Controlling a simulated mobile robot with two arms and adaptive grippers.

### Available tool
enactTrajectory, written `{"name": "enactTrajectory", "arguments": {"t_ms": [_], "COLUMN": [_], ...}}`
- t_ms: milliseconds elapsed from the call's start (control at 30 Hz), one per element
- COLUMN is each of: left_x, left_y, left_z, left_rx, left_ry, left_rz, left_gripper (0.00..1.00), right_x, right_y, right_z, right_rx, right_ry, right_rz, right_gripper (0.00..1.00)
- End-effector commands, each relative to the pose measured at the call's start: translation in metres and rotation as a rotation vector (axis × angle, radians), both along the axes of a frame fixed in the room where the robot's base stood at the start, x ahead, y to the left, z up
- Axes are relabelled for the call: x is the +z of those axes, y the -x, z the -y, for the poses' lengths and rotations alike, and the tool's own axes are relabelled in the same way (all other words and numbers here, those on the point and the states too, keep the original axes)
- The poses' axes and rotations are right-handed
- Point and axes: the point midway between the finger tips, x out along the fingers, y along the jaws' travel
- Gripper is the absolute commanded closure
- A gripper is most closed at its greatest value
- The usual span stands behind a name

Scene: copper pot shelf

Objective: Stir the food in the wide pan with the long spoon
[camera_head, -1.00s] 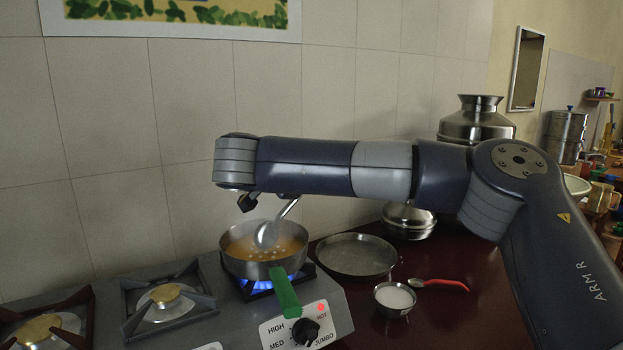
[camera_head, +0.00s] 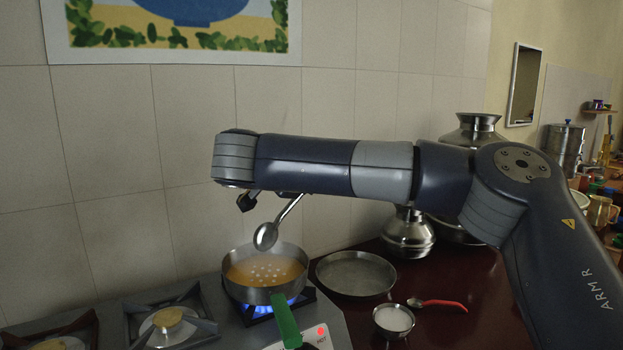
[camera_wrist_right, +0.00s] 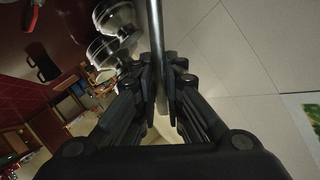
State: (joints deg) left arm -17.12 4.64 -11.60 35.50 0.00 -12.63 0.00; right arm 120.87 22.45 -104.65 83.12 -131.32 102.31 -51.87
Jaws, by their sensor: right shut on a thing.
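The wide pan (camera_head: 264,293), steel with a green handle (camera_head: 286,320), sits on a burner with a blue flame. It holds orange food (camera_head: 266,271) with several pale bits. The long spoon (camera_head: 266,236) hangs above the pan, tilted, its bowl clear of the food. My right gripper (camera_wrist_right: 162,68) is shut on the spoon's metal shaft (camera_wrist_right: 157,30) in the right wrist view. In the head view my right arm mostly hides that gripper. My left gripper is in neither view.
To the right of the pan are an empty shallow steel plate (camera_head: 355,273), a small bowl of white stuff (camera_head: 394,320) and a red-handled spoon (camera_head: 443,304). Steel pots (camera_head: 408,238) stand behind. Another burner (camera_head: 170,322) at left is empty.

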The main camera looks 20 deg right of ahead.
Motion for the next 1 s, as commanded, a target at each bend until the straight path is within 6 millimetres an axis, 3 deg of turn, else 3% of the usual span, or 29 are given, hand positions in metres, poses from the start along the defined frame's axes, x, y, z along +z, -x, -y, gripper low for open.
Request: {"name": "enactTrajectory", "arguments": {"t_ms": [367, 833, 1000], "left_x": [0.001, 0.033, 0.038], "left_y": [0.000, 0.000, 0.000], "left_z": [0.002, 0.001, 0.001], "left_rx": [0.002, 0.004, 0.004], "left_ry": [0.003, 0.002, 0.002], "left_rz": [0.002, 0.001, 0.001], "left_gripper": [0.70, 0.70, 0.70], "right_x": [0.001, 0.044, 0.051], "right_y": [0.000, 0.000, 0.000], "right_z": [0.000, 0.000, 0.000], "right_rx": [0.000, 0.000, 0.000], "right_ry": [0.000, 0.000, 0.000], "right_rz": [0.000, 0.000, 0.000], "right_gripper": [1.00, 1.00, 1.00]}}
